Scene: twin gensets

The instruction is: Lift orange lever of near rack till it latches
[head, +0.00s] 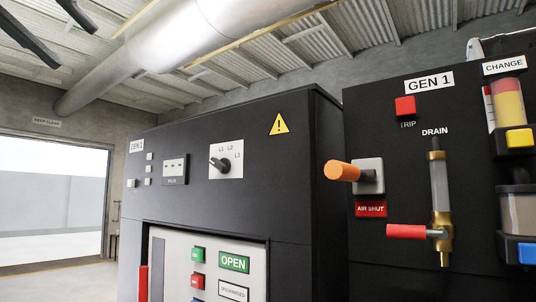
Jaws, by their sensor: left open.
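The orange lever (341,171) sticks out to the left from a light grey plate (371,176) on the black rack (400,130) marked GEN 1 at the right of the head view. A red AIR SHUT label (370,209) is below it. The lever looks roughly level, and nothing touches it. My left gripper (76,50) shows as two dark fingers at the top left corner, spread apart and empty. It appears far up and left of the lever. My right gripper is not in view.
The same rack carries a red TRIP button (405,106), a red-handled DRAIN valve (406,231) and containers with yellow (519,138) and blue (527,252) catches. Another black cabinet (185,215) stands to the left, with a rotary switch (219,164). A large pipe (175,45) runs overhead.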

